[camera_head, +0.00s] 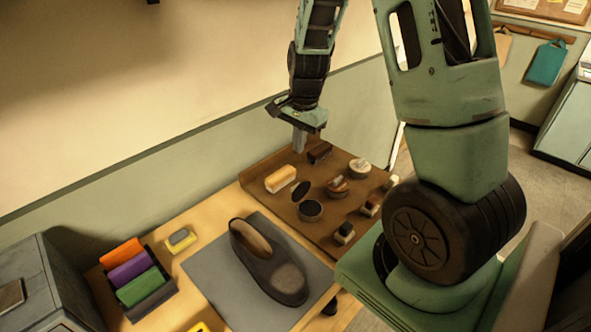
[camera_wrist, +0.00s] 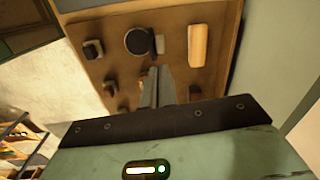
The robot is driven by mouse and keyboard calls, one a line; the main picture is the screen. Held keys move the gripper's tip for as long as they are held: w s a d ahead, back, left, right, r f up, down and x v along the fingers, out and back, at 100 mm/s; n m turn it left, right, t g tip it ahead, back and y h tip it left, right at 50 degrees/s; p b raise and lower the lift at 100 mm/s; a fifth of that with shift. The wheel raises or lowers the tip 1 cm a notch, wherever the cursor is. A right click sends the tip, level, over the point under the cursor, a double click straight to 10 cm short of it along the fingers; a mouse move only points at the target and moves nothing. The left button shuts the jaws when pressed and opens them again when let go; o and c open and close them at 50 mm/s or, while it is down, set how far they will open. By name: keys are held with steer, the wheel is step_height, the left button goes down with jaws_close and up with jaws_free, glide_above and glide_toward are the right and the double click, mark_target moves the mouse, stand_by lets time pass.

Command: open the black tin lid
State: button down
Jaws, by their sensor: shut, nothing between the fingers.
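The black tin (camera_head: 311,210) sits on the brown tray, round and dark. Its lid (camera_head: 301,190) stands tilted up at the tin's back-left edge, so the tin looks open. In the wrist view the tin (camera_wrist: 138,41) is a dark disc, with the lid (camera_wrist: 160,45) a narrow upright shape beside it, toward the brush. My gripper (camera_head: 300,148) is above the tray's back part, apart from the tin and lid. Its fingers (camera_wrist: 157,80) are together and empty.
A tan-topped brush (camera_head: 281,178), a dark brush (camera_head: 320,152), a pale round tin (camera_head: 359,168), an open reddish tin (camera_head: 338,188) and small bottles (camera_head: 344,234) share the tray (camera_head: 262,166). A dark shoe (camera_head: 268,262) lies on a grey mat (camera_head: 208,268). Colored cloths (camera_head: 130,270) stand left.

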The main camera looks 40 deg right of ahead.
mark_target(295, 186)
steer(key=shift+m+t, duration=0.3)
steer(key=shift+m, duration=0.3)
steer(key=f+p, duration=0.1)
steer(key=f, duration=0.3)
steer(key=w+f+p, duration=0.1)
steer(key=f, duration=0.3)
steer(key=f+p, duration=0.2)
steer(key=f, duration=0.3)
steer(key=shift+w+d, duration=0.15)
steer(key=shift+w, duration=0.1)
steer(key=shift+f, duration=0.1)
steer(key=shift+w+f+g, duration=0.2)
steer(key=shift+w+g, duration=0.2)
steer(key=shift+w, duration=0.1)
steer(key=shift+w+f+g, duration=0.2)
steer(key=shift+w+g, duration=0.2)
steer(key=shift+w, duration=0.15)
